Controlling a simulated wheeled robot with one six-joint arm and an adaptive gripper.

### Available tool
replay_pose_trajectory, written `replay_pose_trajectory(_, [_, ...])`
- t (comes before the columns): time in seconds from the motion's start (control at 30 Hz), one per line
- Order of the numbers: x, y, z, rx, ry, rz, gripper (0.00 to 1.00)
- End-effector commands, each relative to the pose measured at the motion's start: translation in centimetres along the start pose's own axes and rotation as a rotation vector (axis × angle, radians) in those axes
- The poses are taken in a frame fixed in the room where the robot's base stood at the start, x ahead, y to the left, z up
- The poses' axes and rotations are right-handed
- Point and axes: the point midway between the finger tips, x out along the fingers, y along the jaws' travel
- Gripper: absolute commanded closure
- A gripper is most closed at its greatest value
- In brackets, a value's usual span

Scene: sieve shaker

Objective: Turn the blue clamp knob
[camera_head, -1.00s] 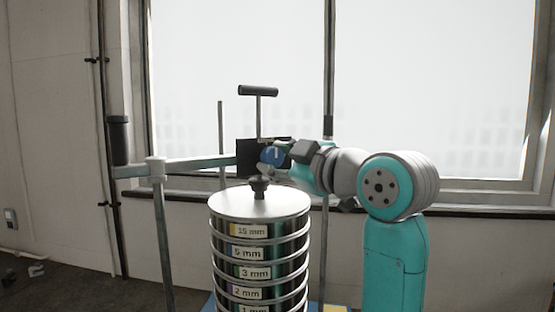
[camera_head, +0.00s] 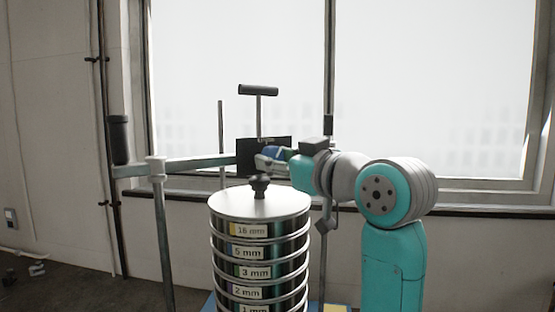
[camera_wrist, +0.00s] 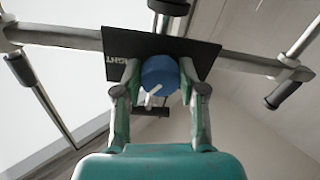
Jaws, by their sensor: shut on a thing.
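The blue clamp knob (camera_wrist: 160,72) sits on the front of a black plate (camera_wrist: 115,46) with white lettering. It has a pale pointer on its face. My gripper (camera_wrist: 160,82) has one finger on each side of the knob and is shut on it. In the head view the knob (camera_head: 265,160) is partly hidden by my fingers, in front of the black plate (camera_head: 246,148). My arm reaches to it from the right.
A stack of labelled sieves (camera_head: 260,205) with a dark knob on its lid (camera_head: 260,186) stands just below my gripper. A crossbar (camera_head: 200,162), upright rods (camera_head: 162,230) and a black T-handle (camera_head: 258,90) surround the plate. A window is behind.

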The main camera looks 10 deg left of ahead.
Motion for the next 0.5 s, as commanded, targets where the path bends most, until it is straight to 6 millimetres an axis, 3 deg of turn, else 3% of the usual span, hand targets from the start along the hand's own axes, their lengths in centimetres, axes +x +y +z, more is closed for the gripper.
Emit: replay_pose_trajectory(0.5, [0.04,-0.2,0.04,0.49,0.018,0.018,0.94])
